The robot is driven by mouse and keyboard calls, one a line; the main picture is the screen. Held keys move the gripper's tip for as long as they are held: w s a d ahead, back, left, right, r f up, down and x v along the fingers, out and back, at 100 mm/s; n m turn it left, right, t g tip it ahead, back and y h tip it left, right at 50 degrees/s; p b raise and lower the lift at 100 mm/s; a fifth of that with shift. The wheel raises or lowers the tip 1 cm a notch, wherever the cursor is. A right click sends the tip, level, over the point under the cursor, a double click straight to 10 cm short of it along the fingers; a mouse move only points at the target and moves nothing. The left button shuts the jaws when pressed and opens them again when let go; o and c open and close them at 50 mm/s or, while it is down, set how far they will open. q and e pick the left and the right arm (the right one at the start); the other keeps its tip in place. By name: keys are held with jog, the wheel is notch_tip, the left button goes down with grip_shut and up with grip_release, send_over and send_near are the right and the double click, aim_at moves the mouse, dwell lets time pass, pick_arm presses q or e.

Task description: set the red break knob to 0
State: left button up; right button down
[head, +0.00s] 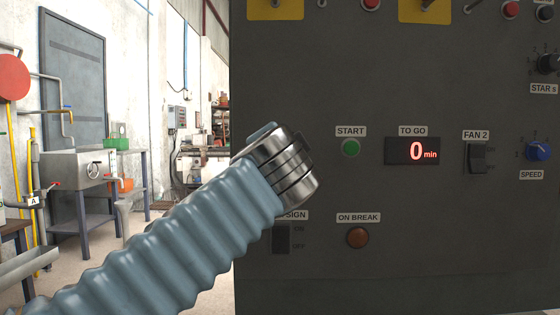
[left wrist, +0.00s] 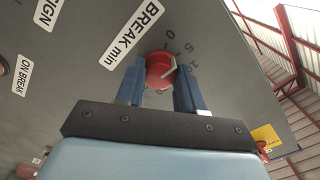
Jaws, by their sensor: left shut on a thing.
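The red break knob (left wrist: 158,66) is in the left wrist view, on the grey panel beside the "BREAK min" label (left wrist: 134,36). Scale marks 0, 5 and 10 show around its upper right side. A pale pointer mark on the knob points right, roughly toward the 10; its exact reading is hard to tell. My left gripper (left wrist: 160,76) is shut on the knob, one blue finger on each side. In the head view the knob and my left fingers are hidden; only my arm's bellows and metal wrist show. My right gripper is not in view.
The head view shows a green START button (head: 351,147), a TO GO display (head: 412,151) reading 0 min, a FAN 2 switch (head: 477,158), a blue SPEED knob (head: 538,150) and an ON BREAK lamp (head: 357,237). A sink bench (head: 80,165) stands far left.

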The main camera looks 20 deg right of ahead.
pick_arm(q)
jog(key=shift+f+n+b, duration=0.2)
jog(key=shift+n+b, duration=0.85)
jog(key=shift+n, duration=2.35)
jog(key=o, duration=1)
jog(key=shift+r, duration=0.1)
jog(key=shift+o, duration=0.2)
jog(key=shift+s, duration=0.1)
jog(key=b+v, duration=0.1)
jog(key=v, duration=1.2)
jog(key=shift+s, duration=0.3)
